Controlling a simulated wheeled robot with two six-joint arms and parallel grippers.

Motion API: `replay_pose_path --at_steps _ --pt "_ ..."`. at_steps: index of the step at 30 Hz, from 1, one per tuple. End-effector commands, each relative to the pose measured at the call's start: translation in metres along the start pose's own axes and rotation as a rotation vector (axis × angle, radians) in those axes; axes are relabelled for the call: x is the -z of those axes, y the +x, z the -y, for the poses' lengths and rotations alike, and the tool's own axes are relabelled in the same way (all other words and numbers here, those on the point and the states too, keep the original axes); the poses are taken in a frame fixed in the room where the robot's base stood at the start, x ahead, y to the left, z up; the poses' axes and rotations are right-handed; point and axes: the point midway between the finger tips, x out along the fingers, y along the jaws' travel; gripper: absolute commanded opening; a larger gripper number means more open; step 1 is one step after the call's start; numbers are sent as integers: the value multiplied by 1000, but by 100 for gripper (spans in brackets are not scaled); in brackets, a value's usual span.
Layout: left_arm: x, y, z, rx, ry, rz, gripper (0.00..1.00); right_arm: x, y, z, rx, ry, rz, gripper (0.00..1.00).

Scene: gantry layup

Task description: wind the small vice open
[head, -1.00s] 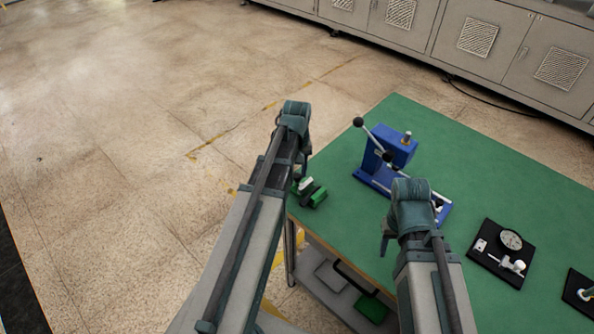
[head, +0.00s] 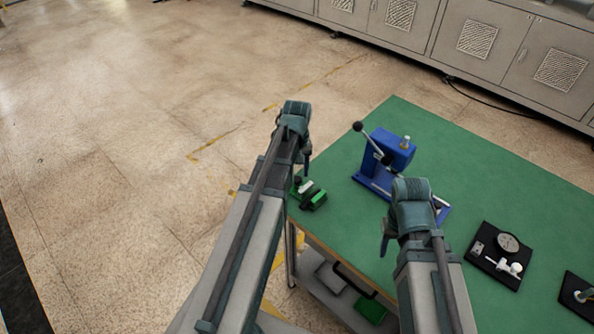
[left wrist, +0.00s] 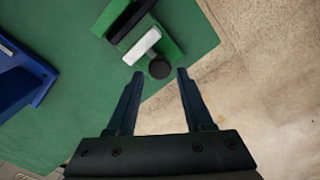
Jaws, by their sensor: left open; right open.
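The small green vice (head: 313,196) sits at the left corner of the green-topped table in the head view. In the left wrist view the vice (left wrist: 165,42) shows a pale bar and a dark round knob (left wrist: 159,68). My left gripper (left wrist: 156,72) is open, its two fingers apart with the knob between or just beyond their tips; I cannot tell whether they touch it. In the head view my left gripper (head: 304,172) is above and beside the vice. My right gripper (head: 385,245) is over the table's front edge, its fingers mostly hidden by my own wrist.
A blue press (head: 392,150) with a long lever stands behind the vice; its base also shows in the left wrist view (left wrist: 22,75). A black board with a dial gauge (head: 508,242) lies to the right. Green tabletop (head: 480,180) is bare behind it.

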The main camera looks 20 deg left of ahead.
Motion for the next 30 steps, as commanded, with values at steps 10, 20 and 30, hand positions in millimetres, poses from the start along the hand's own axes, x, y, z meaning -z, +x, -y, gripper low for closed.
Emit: replay_pose_path --at_steps 10,20,30 --pt "0 -56 0 0 0 0 52 -3 -56 -5 0 0 0 50" --pt "0 -105 0 0 0 0 52 -6 -104 -10 0 0 0 50" --pt "0 -122 0 0 -1 0 52 -7 -122 -12 0 -2 0 50"
